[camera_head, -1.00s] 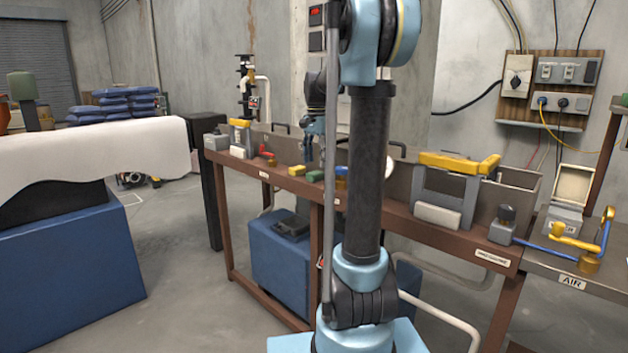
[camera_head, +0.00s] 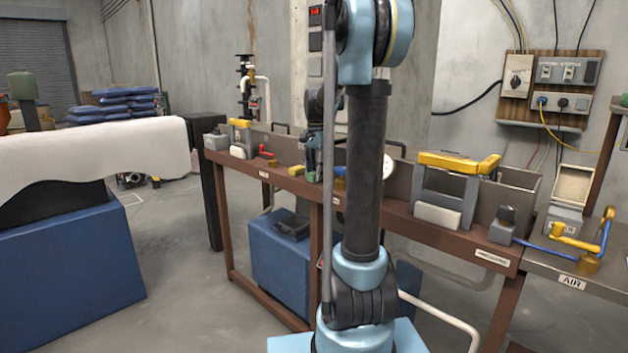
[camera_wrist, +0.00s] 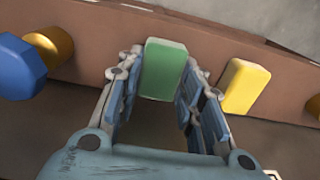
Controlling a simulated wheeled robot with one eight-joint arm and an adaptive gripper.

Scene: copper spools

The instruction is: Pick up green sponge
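The green sponge (camera_wrist: 164,68) is a small upright block on the brown bench in the wrist view. My gripper (camera_wrist: 162,80) is open, with one blue-padded finger on each side of the sponge. Narrow gaps seem to show between the fingers and its sides, though contact at the tips is hard to judge. In the head view my gripper (camera_head: 312,168) is low over the bench behind my arm, and the sponge is hidden there.
A yellow block (camera_wrist: 245,87) stands close to the right of my gripper. A blue-and-yellow knob (camera_wrist: 22,66) is to the left. In the head view, a yellow-handled grey frame (camera_head: 448,185) stands farther right on the brown bench (camera_head: 400,222).

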